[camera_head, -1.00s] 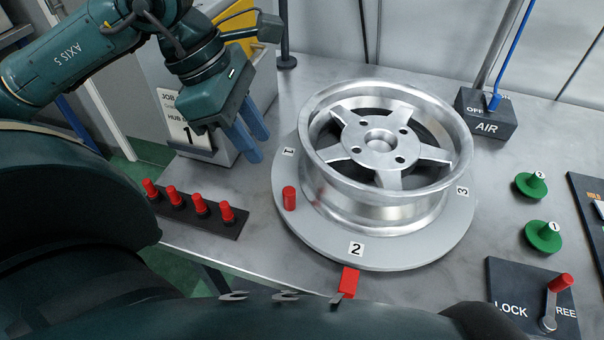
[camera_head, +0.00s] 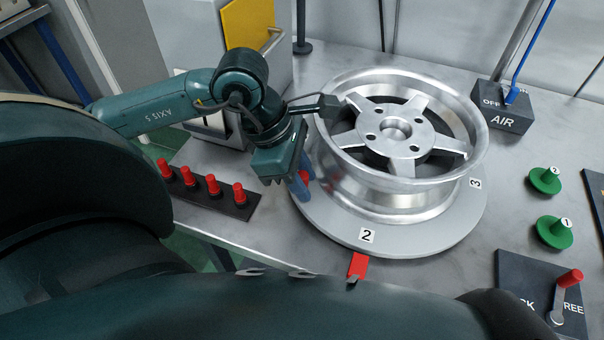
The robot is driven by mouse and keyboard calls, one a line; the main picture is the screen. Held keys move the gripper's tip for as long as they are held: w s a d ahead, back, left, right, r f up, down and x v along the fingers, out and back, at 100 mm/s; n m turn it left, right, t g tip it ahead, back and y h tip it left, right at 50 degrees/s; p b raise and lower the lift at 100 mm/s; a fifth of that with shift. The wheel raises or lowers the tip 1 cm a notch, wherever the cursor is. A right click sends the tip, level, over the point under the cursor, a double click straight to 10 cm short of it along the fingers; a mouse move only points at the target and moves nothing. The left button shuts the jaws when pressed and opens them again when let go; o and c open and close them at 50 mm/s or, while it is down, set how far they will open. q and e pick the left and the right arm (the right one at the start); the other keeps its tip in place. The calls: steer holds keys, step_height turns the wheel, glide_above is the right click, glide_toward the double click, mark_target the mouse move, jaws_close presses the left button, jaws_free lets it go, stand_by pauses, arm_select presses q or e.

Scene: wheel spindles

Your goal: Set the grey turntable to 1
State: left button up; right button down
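The grey turntable (camera_head: 420,240) is a round plate on the bench with a silver wheel (camera_head: 400,190) lying on it. Its label 2 (camera_head: 367,235) is by the red pointer (camera_head: 357,266) at the front edge, and label 3 (camera_head: 475,183) is at the right. Label 1 is hidden behind my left gripper. My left gripper (camera_head: 303,180) points down at the turntable's left rim, its blue fingers at the red peg (camera_head: 306,176), which is mostly covered. I cannot tell whether the fingers press on it. My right gripper is not in view.
A lever box (camera_head: 520,290) marked FREE has its red-knobbed lever on that side. Green knobs (camera_head: 553,231) and the AIR box (camera_head: 500,121) stand at the right. A black strip with several red pegs (camera_head: 213,186) lies left of the turntable.

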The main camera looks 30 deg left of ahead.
arm_select(q)
steer(key=shift+c, duration=0.6)
jaws_close()
